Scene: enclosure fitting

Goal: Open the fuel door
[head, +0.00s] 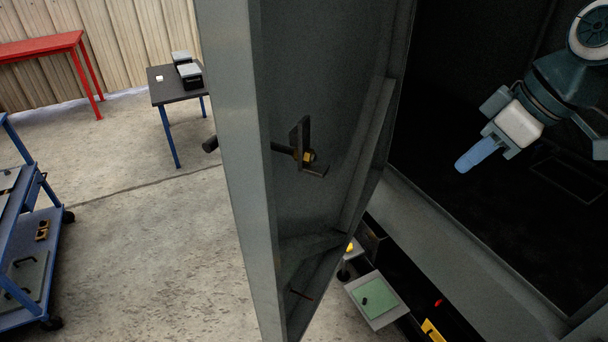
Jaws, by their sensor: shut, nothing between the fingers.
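A large grey metal door (330,120), which I take to be the fuel door, stands swung out across the middle of the head view. Its inner side shows a black latch bracket (307,157) with a yellow part, and a dark handle end (210,144) sticks out past its left edge. The dark opening of the enclosure (440,120) shows to the right of the door. My gripper (464,167), with blue fingers, is shut and empty in front of this opening. It is right of the door and apart from it. The door's outer face is hidden.
A green-topped tray (378,300) and a yellow label (432,330) are low under the enclosure's sill (460,260). A blue cart (30,250) stands at left, with a dark table (178,88) and a red bench (45,46) behind. The floor between is clear.

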